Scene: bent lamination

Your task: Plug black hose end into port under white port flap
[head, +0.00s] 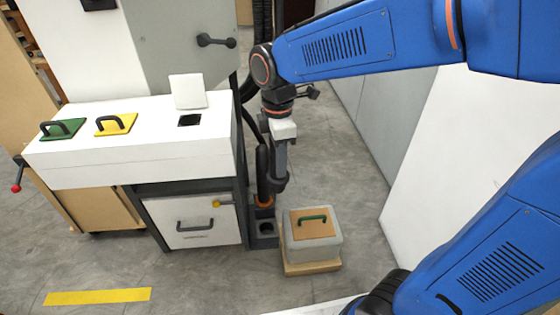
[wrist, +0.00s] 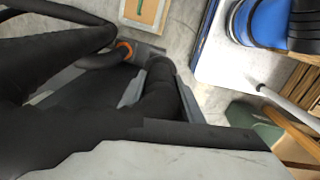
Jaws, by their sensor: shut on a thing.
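The white port flap (head: 188,91) stands raised at the back of the white cabinet top. The dark square port (head: 190,120) is uncovered in front of it. My gripper (head: 280,172) points down to the right of the cabinet, below its top, and is shut on the black hose end (head: 279,185). In the wrist view the black hose end (wrist: 159,78) lies between the grey fingers, its tip pointing away from the camera. The hose runs back toward the lower left there. The port is not in the wrist view.
A second dark hose with an orange collar (head: 265,201) stands in a dark floor holder (head: 264,241), with an empty hole in front. Green (head: 62,129) and yellow (head: 116,124) flaps are down on the cabinet. A grey box (head: 313,245) with a green handle stands beside the holder.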

